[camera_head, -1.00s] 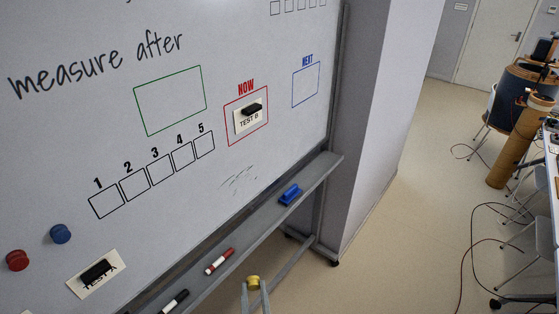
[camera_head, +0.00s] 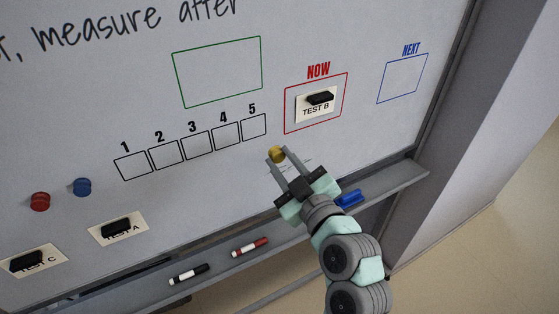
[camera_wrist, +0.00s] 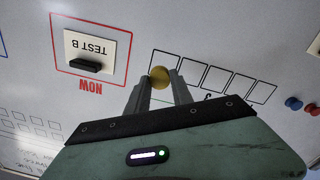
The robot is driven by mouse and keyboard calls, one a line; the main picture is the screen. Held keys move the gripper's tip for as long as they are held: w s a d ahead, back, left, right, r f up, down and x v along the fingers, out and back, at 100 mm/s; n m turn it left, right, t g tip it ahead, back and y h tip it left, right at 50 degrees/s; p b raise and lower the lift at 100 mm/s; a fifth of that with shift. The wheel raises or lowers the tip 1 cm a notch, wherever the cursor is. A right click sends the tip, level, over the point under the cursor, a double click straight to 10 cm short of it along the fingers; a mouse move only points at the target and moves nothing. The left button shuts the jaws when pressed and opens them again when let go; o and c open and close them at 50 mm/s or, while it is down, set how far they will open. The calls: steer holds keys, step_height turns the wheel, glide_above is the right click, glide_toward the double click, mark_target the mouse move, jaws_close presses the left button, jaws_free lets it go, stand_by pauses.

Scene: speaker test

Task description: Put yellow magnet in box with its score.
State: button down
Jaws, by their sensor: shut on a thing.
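The yellow magnet (camera_head: 277,154) is held between the fingertips of my gripper (camera_head: 283,157), which is shut on it. In the head view it is below and right of box 5 (camera_head: 254,126). Boxes 1 (camera_head: 132,166), 2 (camera_head: 164,154), 3 (camera_head: 195,144) and 4 (camera_head: 226,134) run in a row to the left, all empty. In the wrist view, upside down, the yellow magnet (camera_wrist: 159,77) shows over the end of the box row (camera_wrist: 215,77). Whether it touches the board cannot be told.
A red magnet (camera_head: 40,202) and a blue magnet (camera_head: 82,187) sit at the left. TEST B (camera_head: 316,109) is in the red NOW frame; TEST A (camera_head: 118,229) and TEST C (camera_head: 33,262) are lower left. The tray holds markers (camera_head: 250,247) and a blue eraser (camera_head: 349,198).

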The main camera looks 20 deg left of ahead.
mark_target(270, 151)
steer(key=shift+s+a+r+n+g+y, duration=0.2)
steer(key=shift+a+r+n+g+y, duration=0.1)
steer(key=shift+a+r+g, duration=0.15)
steer(key=p+x, duration=0.2)
steer(key=x, duration=0.3)
steer(key=shift+w+a+f, duration=0.15)
steer(key=shift+w, duration=0.1)
steer(key=shift+x, duration=0.95)
steer(key=shift+w+a+b, duration=0.35)
steer(key=shift+w+b, duration=0.05)
steer(key=shift+b, duration=0.15)
steer(key=c, duration=1)
jaws_free()
steer(key=shift+c, duration=0.2)
steer(key=shift+o, duration=0.2)
steer(key=o, duration=0.4)
steer(key=shift+c, duration=0.2)
